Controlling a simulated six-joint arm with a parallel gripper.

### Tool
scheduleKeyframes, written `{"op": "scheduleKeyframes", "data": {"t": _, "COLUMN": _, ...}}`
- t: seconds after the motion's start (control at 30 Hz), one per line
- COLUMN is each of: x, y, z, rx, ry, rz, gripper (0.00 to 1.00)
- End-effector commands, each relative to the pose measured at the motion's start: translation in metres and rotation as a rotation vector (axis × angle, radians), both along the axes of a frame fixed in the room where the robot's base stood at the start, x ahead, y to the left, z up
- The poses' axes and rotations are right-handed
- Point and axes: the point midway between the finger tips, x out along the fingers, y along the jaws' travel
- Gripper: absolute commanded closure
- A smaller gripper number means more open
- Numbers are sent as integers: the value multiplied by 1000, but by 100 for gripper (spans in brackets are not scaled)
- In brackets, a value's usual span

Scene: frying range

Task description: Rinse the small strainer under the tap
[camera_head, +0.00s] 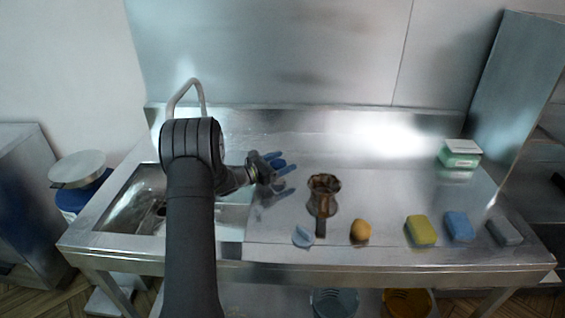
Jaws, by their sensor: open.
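A small brown, cup-shaped strainer (323,184) stands on the steel worktop right of my gripper, its dark handle pointing toward the front edge. My gripper (286,177) has blue-tipped fingers spread apart; it is empty and sits just left of the strainer, with a gap between them. The pale curved tap (187,92) rises behind my arm at the left. The sink basin (128,205) is at the left end of the counter, and my arm covers part of it. No water is visible from the tap; its outlet is hidden behind my arm.
Along the front of the worktop (380,195) lie a light-blue piece (303,237), an orange-yellow round item (361,231), a yellow sponge (421,230), a blue sponge (458,226) and a grey block (503,232). A green-and-white box (460,154) stands back right. The middle right is clear.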

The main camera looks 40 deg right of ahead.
Motion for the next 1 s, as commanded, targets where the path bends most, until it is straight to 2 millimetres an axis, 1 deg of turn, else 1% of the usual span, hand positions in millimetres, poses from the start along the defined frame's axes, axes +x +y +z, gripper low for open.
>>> {"op": "scheduleKeyframes", "data": {"t": 0.1, "x": -1, "y": -5, "z": 0, "rx": 0, "ry": 0, "rz": 0, "gripper": 28}}
{"op": "scheduleKeyframes", "data": {"t": 0.33, "x": -1, "y": -5, "z": 0, "rx": 0, "ry": 0, "rz": 0, "gripper": 28}}
{"op": "scheduleKeyframes", "data": {"t": 0.37, "x": -1, "y": -5, "z": 0, "rx": 0, "ry": 0, "rz": 0, "gripper": 30}}
{"op": "scheduleKeyframes", "data": {"t": 0.5, "x": -1, "y": -5, "z": 0, "rx": 0, "ry": 0, "rz": 0, "gripper": 58}}
{"op": "scheduleKeyframes", "data": {"t": 0.57, "x": -1, "y": -5, "z": 0, "rx": 0, "ry": 0, "rz": 0, "gripper": 70}}
{"op": "scheduleKeyframes", "data": {"t": 0.6, "x": -1, "y": -5, "z": 0, "rx": 0, "ry": 0, "rz": 0, "gripper": 73}}
{"op": "scheduleKeyframes", "data": {"t": 0.73, "x": -1, "y": -5, "z": 0, "rx": 0, "ry": -1, "rz": 16, "gripper": 73}}
{"op": "scheduleKeyframes", "data": {"t": 1.0, "x": 1, "y": -6, "z": 0, "rx": 1, "ry": -1, "rz": 119, "gripper": 73}}
